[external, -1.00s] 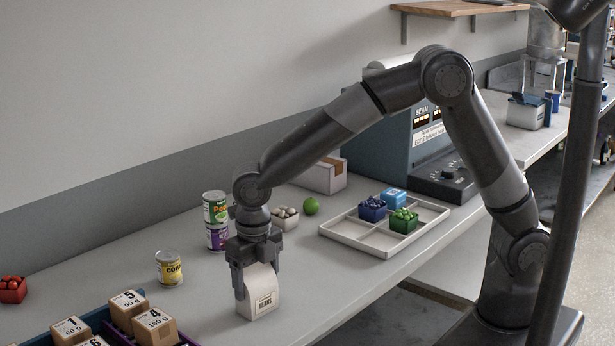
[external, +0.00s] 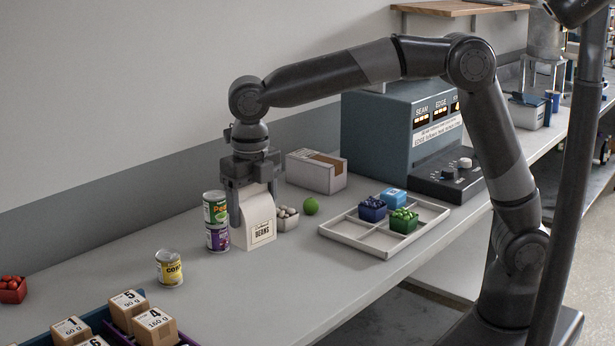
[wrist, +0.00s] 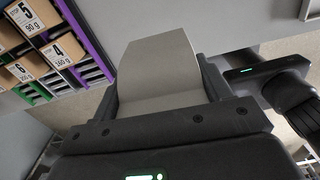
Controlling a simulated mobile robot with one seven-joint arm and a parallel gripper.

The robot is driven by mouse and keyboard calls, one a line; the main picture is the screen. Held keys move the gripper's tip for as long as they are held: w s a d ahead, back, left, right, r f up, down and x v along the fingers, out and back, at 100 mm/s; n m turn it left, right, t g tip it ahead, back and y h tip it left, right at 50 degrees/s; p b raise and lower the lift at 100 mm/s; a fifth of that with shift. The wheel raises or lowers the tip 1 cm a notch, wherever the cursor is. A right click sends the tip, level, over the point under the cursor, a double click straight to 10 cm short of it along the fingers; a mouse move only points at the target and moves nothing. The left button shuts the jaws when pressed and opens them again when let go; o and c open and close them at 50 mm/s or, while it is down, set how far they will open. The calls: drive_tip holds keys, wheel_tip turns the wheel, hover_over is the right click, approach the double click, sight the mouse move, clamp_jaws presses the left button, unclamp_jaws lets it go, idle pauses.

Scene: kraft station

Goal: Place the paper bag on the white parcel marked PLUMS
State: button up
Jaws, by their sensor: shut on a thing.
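My gripper (external: 253,200) is shut on the white paper bag (external: 261,232), which is labelled BEANS and hangs upright from the fingers. In the wrist view the pale bag (wrist: 157,65) fills the space between the fingers. In the external view the bag stands out in front of the stacked cans and the egg-like box; I cannot tell how high its bottom is above the counter. The white parcel (external: 312,177) with a brown strip on top lies behind and to the right of the bag. Its lettering is not readable here.
Stacked green and purple cans (external: 216,221) stand close at the bag's left. A yellow can (external: 169,268) stands front left, a divided tray (external: 352,243) to the right.

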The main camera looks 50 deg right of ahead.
drive_tip(key=shift+r, duration=0.9)
drive_tip(key=shift+w+d, duration=0.1)
drive_tip(key=shift+w, duration=0.05)
drive_tip(key=w+d+r+m, duration=0.1)
drive_tip(key=w+d+m, duration=0.3)
drive_tip(key=w+d, duration=0.8)
drive_tip(key=w+d+m, duration=0.5)
drive_tip(key=w+d, duration=0.3)
drive_tip(key=d, duration=0.8)
drive_tip(key=d+r+m, duration=0.1)
drive_tip(key=d+m, duration=0.7)
drive_tip(key=d, duration=3)
hover_over(331, 162)
drive_tip(key=shift+d+f, duration=0.1)
drive_tip(key=shift+f, duration=5.25)
drive_tip(key=shift+f, duration=0.15)
